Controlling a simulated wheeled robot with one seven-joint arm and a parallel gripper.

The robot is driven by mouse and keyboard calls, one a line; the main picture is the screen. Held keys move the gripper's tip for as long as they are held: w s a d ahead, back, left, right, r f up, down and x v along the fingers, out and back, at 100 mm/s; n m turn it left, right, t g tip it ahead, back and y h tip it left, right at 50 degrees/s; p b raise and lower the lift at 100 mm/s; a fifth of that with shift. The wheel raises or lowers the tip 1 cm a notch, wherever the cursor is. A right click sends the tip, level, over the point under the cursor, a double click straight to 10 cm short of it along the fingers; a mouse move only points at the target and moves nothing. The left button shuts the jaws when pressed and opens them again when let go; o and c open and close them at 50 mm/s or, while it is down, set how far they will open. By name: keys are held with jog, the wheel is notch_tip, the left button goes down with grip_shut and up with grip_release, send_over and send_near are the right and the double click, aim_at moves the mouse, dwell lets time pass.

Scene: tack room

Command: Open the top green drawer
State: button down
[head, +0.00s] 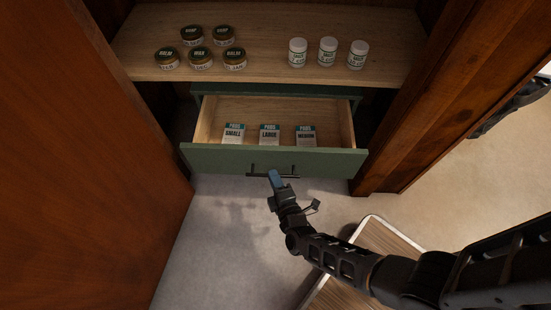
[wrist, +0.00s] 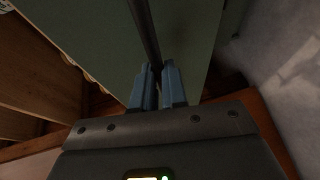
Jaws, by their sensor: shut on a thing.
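The top green drawer (head: 215,158) is pulled out below the wooden shelf in the head view, with its inside showing. Its dark bar handle (head: 290,176) runs along the front. My gripper (head: 273,178) is at the handle, with its blue fingers shut on it. In the wrist view the green drawer front (wrist: 95,30) fills much of the picture. The dark handle bar (wrist: 145,30) runs down between the fingertips of my gripper (wrist: 155,75). Three small boxes of pads, the small (head: 234,133), large (head: 269,134) and medium (head: 306,135), stand inside the drawer.
The wooden shelf (head: 270,70) above holds several dark-lidded jars (head: 199,60) and three white bottles (head: 328,51). A brown door panel (head: 90,150) stands at left and a wooden post (head: 410,110) at right. A wood-topped board (head: 385,238) lies low at right.

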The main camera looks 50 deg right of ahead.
jog(key=shift+s+a, duration=0.8)
jog(key=shift+a, duration=0.2)
jog(key=c, duration=1.2)
grip_release()
jog(key=shift+o, duration=0.2)
jog(key=p+v, duration=0.1)
jog(key=v, duration=0.6)
jog(key=shift+s+a+p, duration=0.15)
jog(key=shift+s+p, duration=0.2)
jog(key=shift+a+r, duration=0.1)
